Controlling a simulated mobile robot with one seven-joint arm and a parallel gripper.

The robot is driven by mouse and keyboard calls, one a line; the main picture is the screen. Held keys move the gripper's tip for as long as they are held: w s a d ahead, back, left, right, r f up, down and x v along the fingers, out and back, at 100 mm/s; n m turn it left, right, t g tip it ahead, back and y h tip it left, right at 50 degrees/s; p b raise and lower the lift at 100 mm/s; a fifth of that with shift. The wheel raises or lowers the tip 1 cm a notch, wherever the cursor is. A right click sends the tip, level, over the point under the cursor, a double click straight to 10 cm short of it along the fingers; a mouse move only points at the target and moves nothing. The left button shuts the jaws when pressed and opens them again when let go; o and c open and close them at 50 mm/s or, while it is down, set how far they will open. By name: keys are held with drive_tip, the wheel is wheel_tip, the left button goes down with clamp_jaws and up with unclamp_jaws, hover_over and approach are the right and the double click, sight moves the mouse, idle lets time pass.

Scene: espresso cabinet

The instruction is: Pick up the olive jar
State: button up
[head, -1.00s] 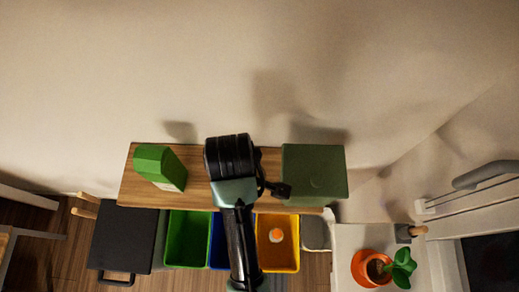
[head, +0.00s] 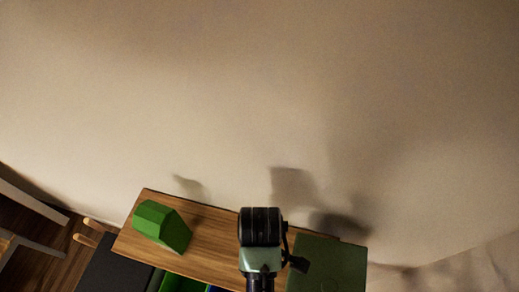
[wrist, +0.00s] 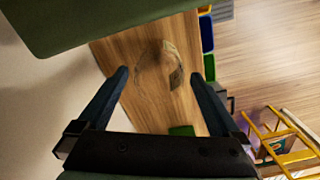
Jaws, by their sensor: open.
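A clear, glassy round jar (wrist: 150,78) with a small label on its right side shows in the wrist view on the wooden top. It is see-through and faint, and I cannot make out its contents. My gripper (wrist: 160,75) is open, one finger on each side of the jar in the picture. I see no finger touching it; the height gap is hard to tell. In the head view my arm covers the middle of the wooden top, and neither the jar nor the fingertips can be seen there.
A dark green box (head: 328,262) stands right of my arm and fills the wrist view's upper left (wrist: 75,22). A bright green carton (head: 162,226) stands at the left of the wooden top (head: 215,235). A wall runs behind. A yellow ladder-like frame (wrist: 285,140) shows lower right.

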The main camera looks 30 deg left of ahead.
drive_tip(key=shift+a+f+p, duration=0.15)
drive_tip(key=shift+f+p, duration=0.65)
drive_tip(key=shift+f, duration=1.85)
drive_tip(key=shift+c, duration=0.2)
